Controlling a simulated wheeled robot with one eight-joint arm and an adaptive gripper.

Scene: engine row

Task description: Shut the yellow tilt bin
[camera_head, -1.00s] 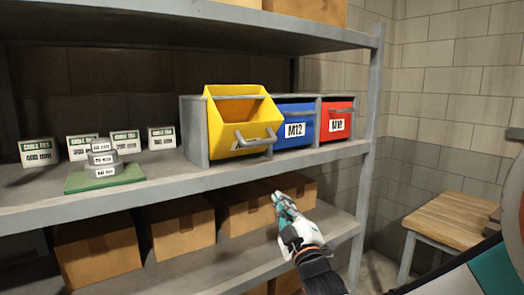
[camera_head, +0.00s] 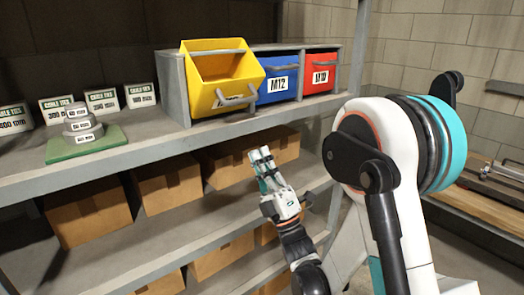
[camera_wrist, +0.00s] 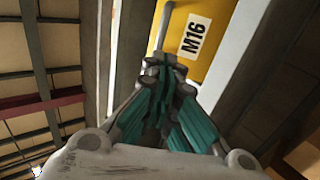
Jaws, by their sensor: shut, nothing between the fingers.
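A blue M12 bin (camera_head: 278,82) and a red bin (camera_head: 321,75) stand shut right of the yellow one. Cardboard boxes (camera_head: 170,187) fill the shelf below.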

